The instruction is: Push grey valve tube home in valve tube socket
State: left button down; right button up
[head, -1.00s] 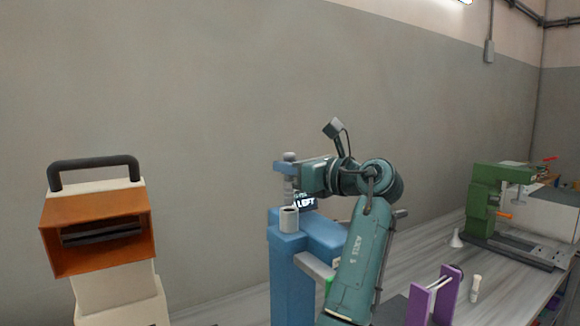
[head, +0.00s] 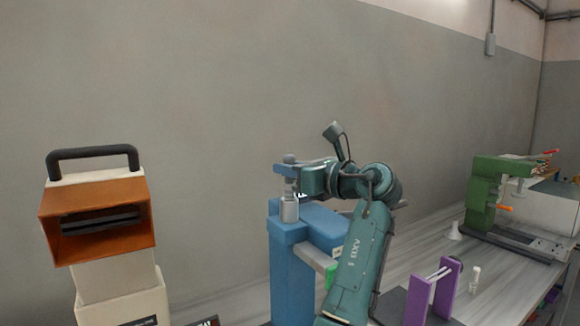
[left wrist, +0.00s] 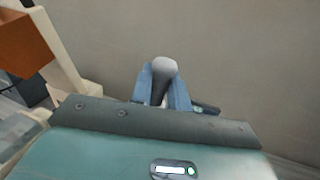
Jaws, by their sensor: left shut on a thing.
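The grey valve tube (head: 289,186) stands upright, with its rounded top showing above my left gripper (head: 287,169). The blue fingers are shut on it. In the left wrist view the tube's grey top (left wrist: 164,66) sits between the two blue fingers. The valve tube socket (head: 289,211) is a short grey cylinder on top of a blue block, directly under the gripper. The tube's lower end meets the socket's mouth and seems to be inside it; how deep it sits I cannot tell. My right gripper is not in view.
The blue stand (head: 292,275) carries the socket. An orange and cream machine with a black handle (head: 97,215) stands at the left. A purple stand (head: 433,290), a small white bottle (head: 475,280) and a green machine (head: 490,195) are at the right. A grey wall (head: 200,100) rises behind.

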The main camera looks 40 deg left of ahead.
pick_arm(q)
jog(key=shift+f, duration=0.65)
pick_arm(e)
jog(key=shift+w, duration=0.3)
pick_arm(q)
jog(key=shift+f+b, duration=0.35)
jog(key=shift+f, duration=0.25)
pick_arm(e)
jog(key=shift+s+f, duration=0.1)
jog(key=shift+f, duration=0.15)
pick_arm(q)
jog(key=c, duration=1.3)
grip_release()
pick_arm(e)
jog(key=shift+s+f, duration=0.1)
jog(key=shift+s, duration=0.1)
pick_arm(q)
jog(key=shift+o, duration=0.2)
jog(key=d+b, duration=0.2)
jog(key=d, duration=1.1)
jog(key=shift+s+b, duration=0.15)
jog(key=shift+b, duration=0.15)
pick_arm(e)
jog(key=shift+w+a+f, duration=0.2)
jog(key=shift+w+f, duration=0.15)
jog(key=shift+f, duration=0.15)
